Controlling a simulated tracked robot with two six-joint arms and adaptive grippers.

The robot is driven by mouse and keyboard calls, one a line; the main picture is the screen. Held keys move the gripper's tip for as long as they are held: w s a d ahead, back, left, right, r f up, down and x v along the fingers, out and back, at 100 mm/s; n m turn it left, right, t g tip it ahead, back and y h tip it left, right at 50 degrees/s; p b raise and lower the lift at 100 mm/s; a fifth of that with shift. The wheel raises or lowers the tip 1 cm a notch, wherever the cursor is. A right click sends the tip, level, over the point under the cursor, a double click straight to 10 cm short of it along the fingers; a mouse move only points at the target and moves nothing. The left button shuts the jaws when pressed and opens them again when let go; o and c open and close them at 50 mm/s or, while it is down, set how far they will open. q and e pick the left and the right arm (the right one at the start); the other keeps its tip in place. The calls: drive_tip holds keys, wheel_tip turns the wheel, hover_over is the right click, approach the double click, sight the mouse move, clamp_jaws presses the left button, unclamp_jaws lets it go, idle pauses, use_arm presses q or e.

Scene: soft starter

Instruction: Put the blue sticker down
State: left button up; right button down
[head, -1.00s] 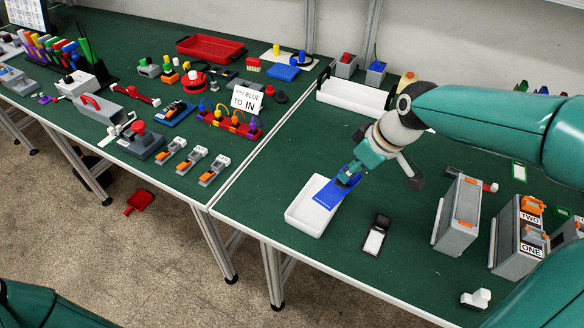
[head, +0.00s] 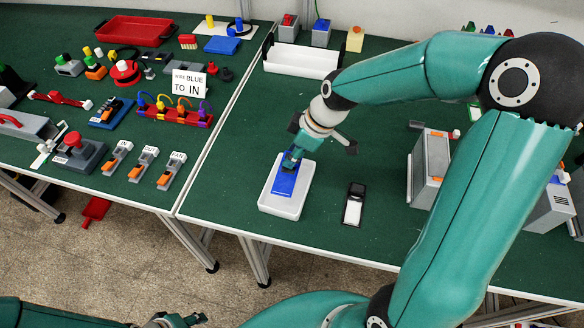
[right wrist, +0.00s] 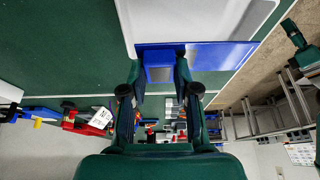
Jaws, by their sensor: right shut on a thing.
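The blue sticker (head: 285,183) is a flat blue sheet over the white tray (head: 266,203). My right gripper (head: 290,163) is shut on its far end. In the right wrist view the sticker (right wrist: 215,56) runs along the tray's edge (right wrist: 185,22), with the blue piece between my fingers (right wrist: 160,72). I cannot tell whether the sticker touches the tray's floor. My left gripper (head: 178,320) barely shows at the bottom edge, and its fingers are not clear.
A black and white device (head: 354,205) lies right of the tray. A grey box with an orange latch (head: 430,168) stands further right. A long white bin (head: 302,60) is at the back. A sign (head: 189,82) reads blue to IN.

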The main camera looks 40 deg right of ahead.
sight(294, 170)
drive_tip(key=shift+f, duration=3.15)
drive_tip(key=shift+s, duration=0.1)
drive_tip(key=shift+f, duration=0.1)
drive_tip(key=c, duration=1.1)
unclamp_jaws()
drive_tip(key=shift+c, duration=0.2)
drive_tip(key=v, duration=1.2)
drive_tip(key=shift+b, duration=0.3)
